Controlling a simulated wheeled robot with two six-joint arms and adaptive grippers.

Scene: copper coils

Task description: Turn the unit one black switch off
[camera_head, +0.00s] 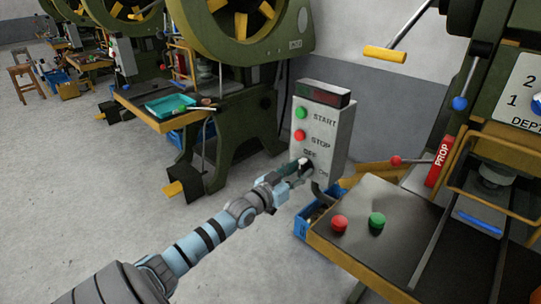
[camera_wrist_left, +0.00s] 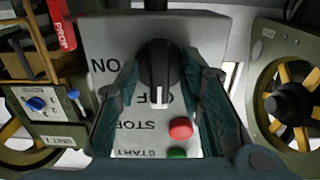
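The grey control box (camera_head: 322,125) stands in the middle of the head view, with a green START button (camera_head: 301,112), a red STOP button (camera_head: 299,135) and OFF and ON labels. The black switch (camera_wrist_left: 158,65) shows in the left wrist view, where the box is upside down. Its white mark points down at the OFF label, away from ON at its left. My left gripper (camera_head: 300,170) is at the switch. In the wrist view its fingers (camera_wrist_left: 160,85) stand open on both sides of the knob, with narrow gaps; contact is unclear. My right gripper is out of view.
A bench (camera_head: 385,195) with red and green buttons lies right of the box. A blue crate (camera_head: 301,226) sits below it. A green press (camera_head: 240,110) stands behind. The machine at right has a red PROP handle (camera_head: 440,160).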

